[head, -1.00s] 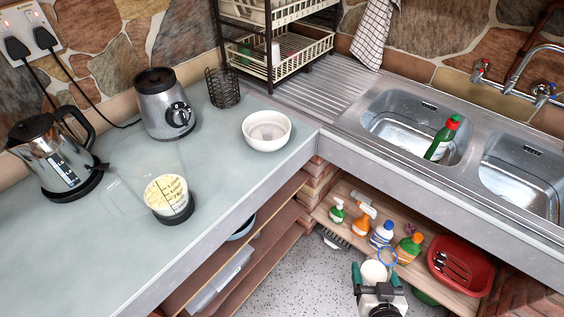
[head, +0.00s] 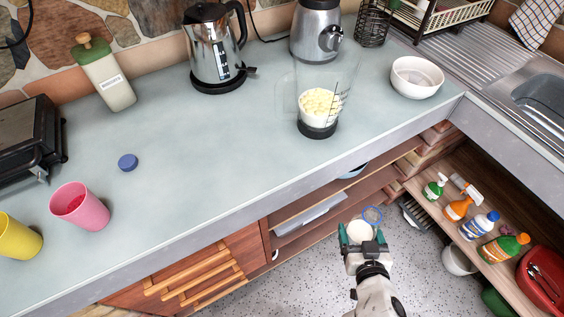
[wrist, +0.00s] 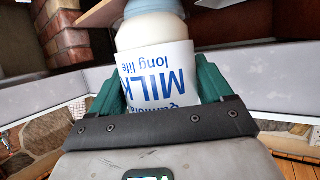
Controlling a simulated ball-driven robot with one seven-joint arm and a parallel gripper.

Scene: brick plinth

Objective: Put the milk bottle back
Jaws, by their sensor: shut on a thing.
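The milk bottle (head: 360,231) is white, with blue "MILK long life" lettering in the wrist view (wrist: 155,70), where the print is upside down and a pale blue band circles its neck. My gripper (head: 362,238) is shut on the bottle, one teal finger on each side. In the head view it holds the bottle over the speckled floor, in front of the open shelves under the counter. A blue ring shows at the bottle's far end. A round blue cap (head: 128,162) lies on the counter; I cannot tell whether it belongs to this bottle.
The counter (head: 200,140) carries a kettle (head: 213,50), a blender base (head: 315,35), a jug (head: 318,105), a white bowl (head: 416,76), a pink cup (head: 80,207) and a yellow cup (head: 18,237). Its middle is clear. Spray bottles stand on the right-hand lower shelf.

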